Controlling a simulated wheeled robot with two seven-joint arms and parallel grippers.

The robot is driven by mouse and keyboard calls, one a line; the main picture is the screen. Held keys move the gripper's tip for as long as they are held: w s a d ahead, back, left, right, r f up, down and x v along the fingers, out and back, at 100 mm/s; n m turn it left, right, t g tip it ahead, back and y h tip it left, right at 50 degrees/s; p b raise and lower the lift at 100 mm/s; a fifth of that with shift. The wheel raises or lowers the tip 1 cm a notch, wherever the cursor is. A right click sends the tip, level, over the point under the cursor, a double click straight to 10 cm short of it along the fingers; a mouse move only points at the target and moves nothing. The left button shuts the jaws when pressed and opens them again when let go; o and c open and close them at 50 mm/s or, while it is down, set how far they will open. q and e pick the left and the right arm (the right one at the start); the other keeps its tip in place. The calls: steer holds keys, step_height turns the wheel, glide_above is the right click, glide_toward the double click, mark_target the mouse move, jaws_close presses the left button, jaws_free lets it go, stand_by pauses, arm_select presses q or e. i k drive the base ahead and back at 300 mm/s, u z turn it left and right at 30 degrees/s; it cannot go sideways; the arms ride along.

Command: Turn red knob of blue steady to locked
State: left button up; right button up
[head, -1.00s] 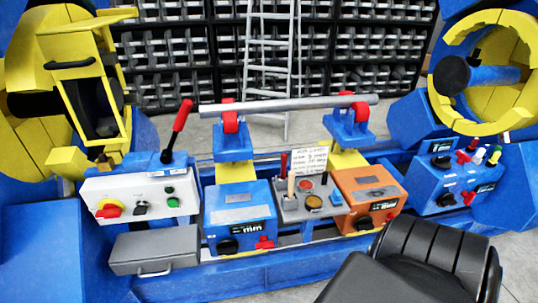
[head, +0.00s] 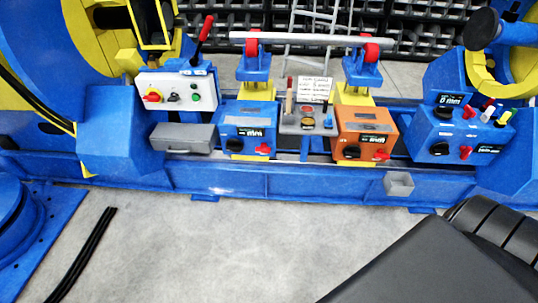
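The blue steady (head: 234,121) is a blue box in the middle of the blue bed, with a blue bracket and red rollers above it. Its front has a black knob (head: 234,145), a small dark display and a red knob (head: 263,149) at the lower right. The red knob is small here, and I cannot tell which setting it points to. Neither of my grippers is in view, and nothing touches the blue steady's front.
An orange box (head: 365,121) with its own red knob stands to the right. A white panel (head: 170,84) and grey case (head: 184,132) are to the left. A grey pipe (head: 310,36) lies across the rollers. The grey floor (head: 240,240) in front is mostly clear.

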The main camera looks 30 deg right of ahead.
mark_target(263, 149)
steer(key=z, duration=1.8)
steer(key=i, duration=0.45)
